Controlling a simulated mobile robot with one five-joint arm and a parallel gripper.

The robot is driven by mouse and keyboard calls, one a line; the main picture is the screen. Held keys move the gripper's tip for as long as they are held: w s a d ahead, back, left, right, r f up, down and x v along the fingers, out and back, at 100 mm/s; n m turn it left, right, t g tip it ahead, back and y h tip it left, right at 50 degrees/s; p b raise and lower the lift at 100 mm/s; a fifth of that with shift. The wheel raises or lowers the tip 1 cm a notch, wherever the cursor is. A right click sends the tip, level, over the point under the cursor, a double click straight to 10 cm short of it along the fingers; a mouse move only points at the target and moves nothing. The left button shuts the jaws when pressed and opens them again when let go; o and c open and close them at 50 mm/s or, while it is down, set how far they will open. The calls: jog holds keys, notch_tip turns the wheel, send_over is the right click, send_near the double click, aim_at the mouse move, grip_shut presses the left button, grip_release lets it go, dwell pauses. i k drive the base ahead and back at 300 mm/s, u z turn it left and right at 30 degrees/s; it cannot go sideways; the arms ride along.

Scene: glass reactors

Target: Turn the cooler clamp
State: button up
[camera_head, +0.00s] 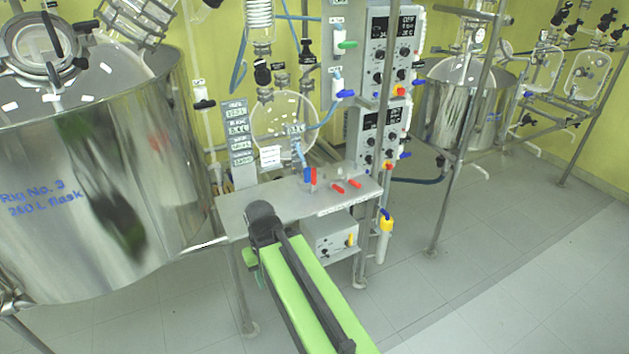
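No part in view can be told for certain as the cooler clamp. A glass coil cooler (259,18) stands upright at the top centre, its upper end cut off by the frame. A small black fitting (262,73) is below it, above a round glass flask (283,125). A second coiled glass piece (143,14) leans at the top left above the large steel vessel. My green arm rises from the bottom edge to a dark joint in front of the metal bench. My gripper's fingers cannot be made out; they are hidden or out of view.
The large steel vessel (95,190) fills the left. The metal bench (300,205) carries red-handled valves (338,188). Control panels (385,90) and upright poles stand right of the flask. A smaller steel vessel (460,105) is behind. The tiled floor (500,260) at right is clear.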

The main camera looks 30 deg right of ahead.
aim_at(313, 171)
jog(key=u, duration=2.3)
jog(key=k, duration=0.85)
jog(key=z, duration=1.05)
jog(key=i, duration=0.95)
